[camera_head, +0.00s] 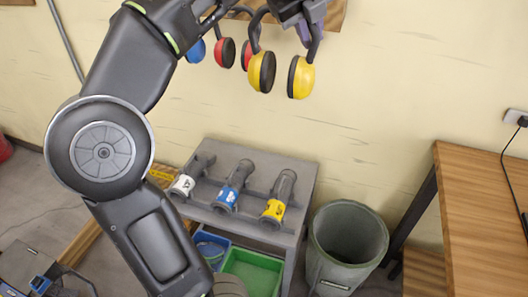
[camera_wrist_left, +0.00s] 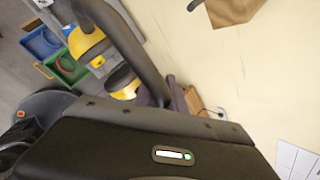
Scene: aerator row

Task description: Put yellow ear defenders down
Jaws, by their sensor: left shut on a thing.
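The yellow ear defenders hang from my left gripper (camera_head: 292,10) in front of the wall at the top of the head view. Their two cups show: the left cup (camera_head: 265,72) and the right cup (camera_head: 303,78). My left gripper is shut on their dark headband, and its fingertips are partly cut off by the picture's top edge. In the left wrist view the dark headband (camera_wrist_left: 137,50) crosses beyond the gripper body, with a yellow cup (camera_wrist_left: 88,46) on one side and another below it. My right gripper is not in view.
A wooden wall board (camera_head: 336,14) is behind the gripper, with red ear defenders (camera_head: 226,52) and a blue cup (camera_head: 196,50) to the left. Below stand a grey bench (camera_head: 292,170) with several cylindrical tools, a grey bin (camera_head: 345,245) and a wooden table (camera_head: 490,210).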

